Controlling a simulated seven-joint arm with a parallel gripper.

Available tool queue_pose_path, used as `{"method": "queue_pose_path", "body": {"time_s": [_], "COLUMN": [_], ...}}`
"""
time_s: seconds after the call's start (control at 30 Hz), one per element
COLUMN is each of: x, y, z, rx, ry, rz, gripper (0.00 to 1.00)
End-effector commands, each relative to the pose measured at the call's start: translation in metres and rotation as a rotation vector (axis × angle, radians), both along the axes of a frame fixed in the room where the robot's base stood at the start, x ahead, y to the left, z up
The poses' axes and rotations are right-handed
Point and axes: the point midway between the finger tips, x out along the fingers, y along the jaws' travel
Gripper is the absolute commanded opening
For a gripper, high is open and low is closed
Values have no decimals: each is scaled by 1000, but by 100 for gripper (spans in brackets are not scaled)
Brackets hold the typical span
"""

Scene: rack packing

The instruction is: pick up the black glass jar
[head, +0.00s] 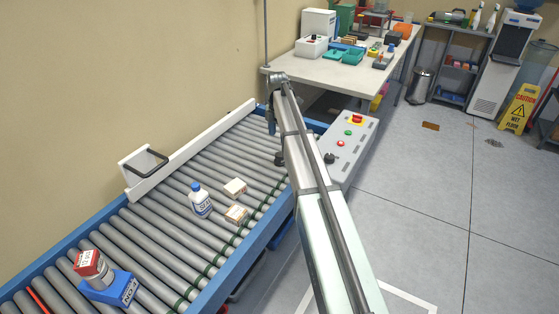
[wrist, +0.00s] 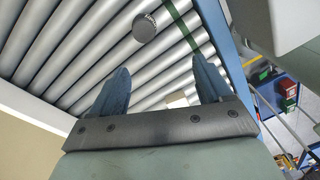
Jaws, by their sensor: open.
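A round dark lid with a ribbed edge (wrist: 145,28), seen from above, is on the rollers at the top of the wrist view. It looks like the top of the black glass jar; its body is hidden below the lid. In the head view I cannot make out the jar for certain. My gripper (wrist: 160,82) is open, with its two blue fingers wide apart and nothing held between them. The lid lies beyond the fingertips, apart from them. In the head view my gripper (head: 271,122) hangs over the far right part of the conveyor, partly hidden by my arm.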

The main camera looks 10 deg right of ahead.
Motion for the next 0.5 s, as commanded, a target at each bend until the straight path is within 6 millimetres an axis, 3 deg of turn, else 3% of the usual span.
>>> {"method": "queue_pose_path", "body": {"time_s": [0.1, 0.5], "x": [13, 17], "y": [-1, -1], "z": [1, -5], "rx": [-11, -22], "ry": [-32, -60], "rz": [-105, -282], "gripper": [78, 78]}}
